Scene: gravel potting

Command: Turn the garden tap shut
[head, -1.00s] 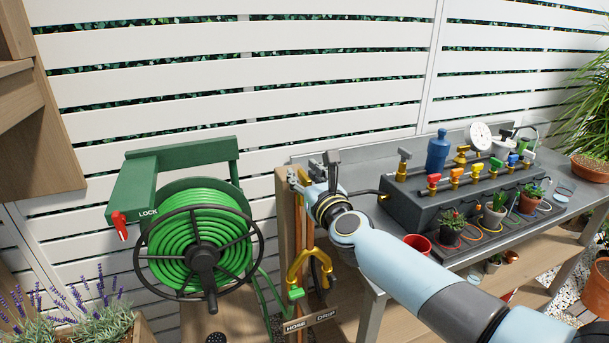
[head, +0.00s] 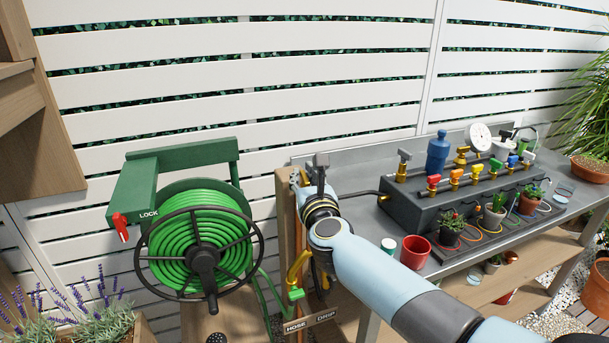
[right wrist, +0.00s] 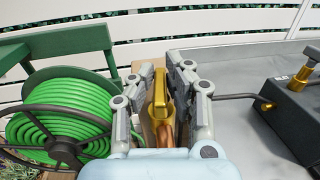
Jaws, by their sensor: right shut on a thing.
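The brass garden tap (right wrist: 159,92) shows in the right wrist view on top of a copper pipe (right wrist: 166,133) beside a wooden post. My right gripper (right wrist: 157,82) is shut on the tap's upper part, with a grey finger on each side. In the head view my right gripper (head: 312,178) is at the top of the post and hides the tap. Below it, a yellow brass fitting (head: 297,268) with a green connector sits above signs reading HOSE and DRIP. My left gripper is not in view.
A green hose reel (head: 197,243) with a black wheel and red lock lever (head: 120,225) stands to the left. On the grey bench (head: 360,215) at right are a dark valve box (head: 410,205), potted plants and a red pot (head: 415,252).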

